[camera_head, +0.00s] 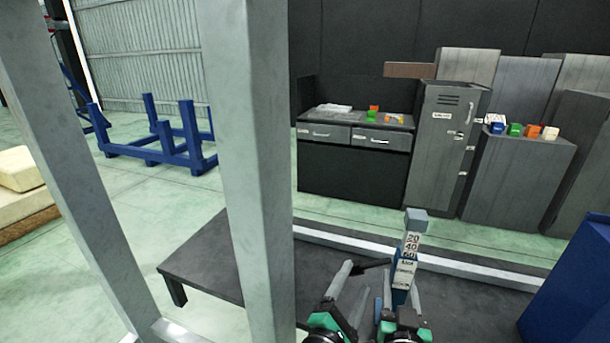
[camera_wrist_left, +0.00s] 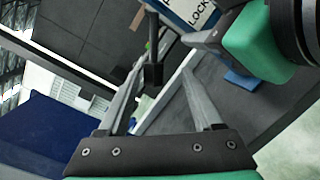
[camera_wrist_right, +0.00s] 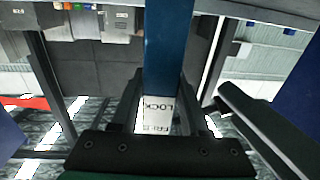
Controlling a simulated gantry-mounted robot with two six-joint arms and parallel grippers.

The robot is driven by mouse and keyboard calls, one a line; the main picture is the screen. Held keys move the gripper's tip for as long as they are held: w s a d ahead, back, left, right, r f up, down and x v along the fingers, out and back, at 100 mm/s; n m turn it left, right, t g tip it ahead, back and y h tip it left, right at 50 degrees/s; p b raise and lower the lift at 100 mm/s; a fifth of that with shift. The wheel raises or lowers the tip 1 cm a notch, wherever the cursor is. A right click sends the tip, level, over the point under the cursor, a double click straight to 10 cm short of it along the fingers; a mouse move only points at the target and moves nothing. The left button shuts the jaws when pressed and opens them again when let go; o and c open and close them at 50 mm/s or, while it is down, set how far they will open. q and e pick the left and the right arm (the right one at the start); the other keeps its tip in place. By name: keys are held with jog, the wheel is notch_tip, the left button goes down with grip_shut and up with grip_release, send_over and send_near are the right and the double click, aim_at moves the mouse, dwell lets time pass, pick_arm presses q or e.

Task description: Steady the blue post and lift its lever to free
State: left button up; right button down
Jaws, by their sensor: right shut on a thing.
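The blue post (camera_head: 400,297) stands upright in the head view, with a white scale label (camera_head: 411,245) and a grey-blue top (camera_head: 416,221). My right gripper (camera_head: 401,285) is shut on the post; the right wrist view shows the blue post (camera_wrist_right: 168,45) between its fingers, with a LOCK and FREE label (camera_wrist_right: 158,113). The black lever (camera_head: 371,266) sticks out to the left of the post. My left gripper (camera_head: 354,282) is open at the lever. In the left wrist view the lever's dark end (camera_wrist_left: 152,75) shows between the spread fingers; contact cannot be told.
A grey upright beam (camera_head: 250,150) crosses the left of the head view. A dark flat deck (camera_head: 215,255) lies behind it. A blue block (camera_head: 575,290) stands at the right. A workbench (camera_head: 352,165) and lockers (camera_head: 440,150) are farther back.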

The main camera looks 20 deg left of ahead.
aim_at(355, 273)
pick_arm(q)
jog(key=s+a, duration=0.2)
jog(key=s, duration=0.8)
jog(key=s+a+r+m+t+h, duration=0.1)
jog(key=s+r+m+t+h, duration=0.1)
jog(key=r+m, duration=0.8)
jog(key=s+a+r+m+t+h, duration=0.1)
jog(key=s+r+m+t, duration=0.3)
jog(key=r+m, duration=0.6)
notch_tip(355, 273, up, 11)
jog(key=shift+a+f+h, duration=0.2)
jog(key=shift+h, duration=0.7)
jog(key=w+d+f+n+g+y, duration=0.1)
jog(key=w+f+n+g+y, duration=0.2)
jog(key=f+n, duration=0.9)
jog(key=w+d+f+n+g+y, duration=0.1)
jog(key=w+f+n+g, duration=0.35)
jog(key=f, duration=1.35)
jog(key=shift+n+t, duration=0.65)
jog(key=shift+n, duration=0.1)
jog(key=w, duration=0.4)
jog(key=w+d, duration=0.1)
jog(key=w, duration=0.3)
jog(key=w+d, duration=0.1)
jog(key=w, duration=0.3)
jog(key=shift+d+r, duration=0.1)
jog(key=shift+d, duration=0.1)
jog(key=shift+c, duration=0.2)
